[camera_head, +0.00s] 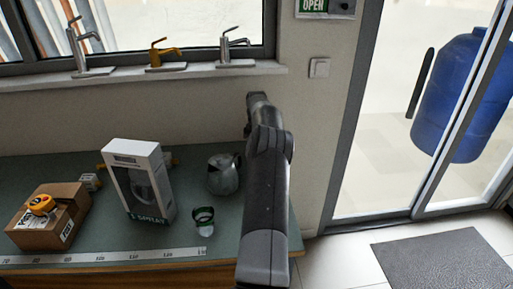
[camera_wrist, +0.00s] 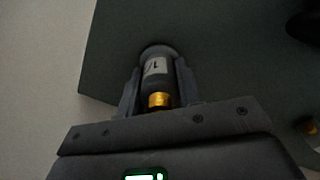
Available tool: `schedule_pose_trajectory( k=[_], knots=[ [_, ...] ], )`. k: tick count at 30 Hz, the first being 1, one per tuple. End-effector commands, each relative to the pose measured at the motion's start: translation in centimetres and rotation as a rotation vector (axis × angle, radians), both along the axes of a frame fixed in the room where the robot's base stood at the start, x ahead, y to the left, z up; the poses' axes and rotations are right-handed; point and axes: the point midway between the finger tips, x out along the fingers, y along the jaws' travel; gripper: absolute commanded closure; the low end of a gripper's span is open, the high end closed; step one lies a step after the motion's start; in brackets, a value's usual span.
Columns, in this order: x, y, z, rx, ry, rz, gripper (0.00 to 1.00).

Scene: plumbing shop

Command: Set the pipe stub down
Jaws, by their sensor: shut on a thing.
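In the wrist view my gripper (camera_wrist: 157,76) is shut on the pipe stub (camera_wrist: 154,68), a dark grey cylinder with a white label and a brass-coloured end towards the camera. One finger lies on each side of it. Behind it is the dark green counter top (camera_wrist: 225,65), with its corner and left edge in view. I cannot tell whether the stub touches the counter. In the head view my arm covers the right end of the counter (camera_head: 150,241), and the gripper and stub are hidden.
Taps line the sill (camera_head: 120,76).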

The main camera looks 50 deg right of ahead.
Motion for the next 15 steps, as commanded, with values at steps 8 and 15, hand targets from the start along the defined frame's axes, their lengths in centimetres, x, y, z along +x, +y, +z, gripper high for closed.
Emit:
schedule_pose_trajectory(
  k=[8,15],
  knots=[
    [0.01,-0.04,-0.49,-0.002,-0.002,-0.001,1.00],
    [-0.01,-0.01,-0.87,-0.001,-0.001,0.000,0.60]
  ],
)
